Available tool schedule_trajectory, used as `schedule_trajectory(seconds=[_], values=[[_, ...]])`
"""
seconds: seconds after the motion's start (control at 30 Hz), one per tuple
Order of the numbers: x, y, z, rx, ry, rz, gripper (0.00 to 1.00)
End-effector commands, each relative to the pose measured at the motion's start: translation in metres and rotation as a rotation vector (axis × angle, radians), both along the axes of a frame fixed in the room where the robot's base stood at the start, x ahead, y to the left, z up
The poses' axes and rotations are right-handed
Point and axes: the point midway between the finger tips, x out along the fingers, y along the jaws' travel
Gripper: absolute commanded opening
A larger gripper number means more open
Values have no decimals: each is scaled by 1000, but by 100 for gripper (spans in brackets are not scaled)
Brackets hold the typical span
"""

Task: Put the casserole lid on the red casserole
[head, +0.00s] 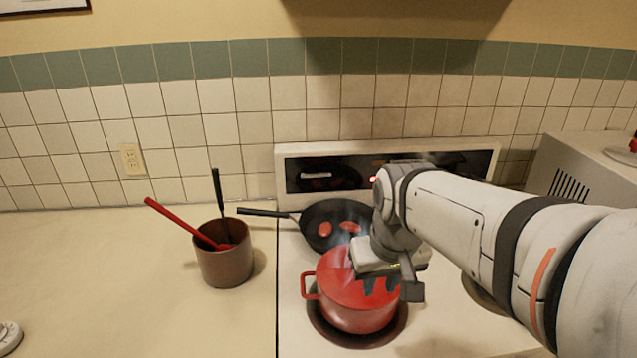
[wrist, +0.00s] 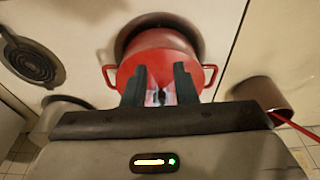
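The red casserole (head: 357,317) stands on a front burner of the stove, with a handle showing at its left. Its top looks covered by a smooth red casserole lid (head: 345,287), seemingly seated on the rim, though my gripper hides part of it. The wrist view shows the red casserole (wrist: 108,76) with both side handles. My gripper (head: 381,286) points down over the lid. Its dark fingers stand apart in the wrist view (wrist: 160,86). A small dark and pale shape shows between them, perhaps the lid's knob; I see no clear contact.
A black frying pan (head: 318,236) with red pieces sits behind the casserole, its handle pointing left. A brown utensil crock (head: 226,268) stands on the left counter. A grey appliance (head: 585,170) is at right. The left counter is mostly clear.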

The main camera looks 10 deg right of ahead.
Motion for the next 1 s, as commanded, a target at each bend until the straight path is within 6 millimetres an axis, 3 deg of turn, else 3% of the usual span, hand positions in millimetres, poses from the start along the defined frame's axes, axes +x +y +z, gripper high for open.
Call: schedule_trajectory(seconds=[0.03, 0.3, 0.5, 0.77, 1.0], values=[[23, 2, 10, -2, 23, 16, 21], [127, 10, 34, -13, 133, 105, 0], [179, 15, 34, -17, 189, 154, 0], [197, 18, 27, -18, 209, 171, 0], [196, 19, -12, -17, 212, 171, 0]])
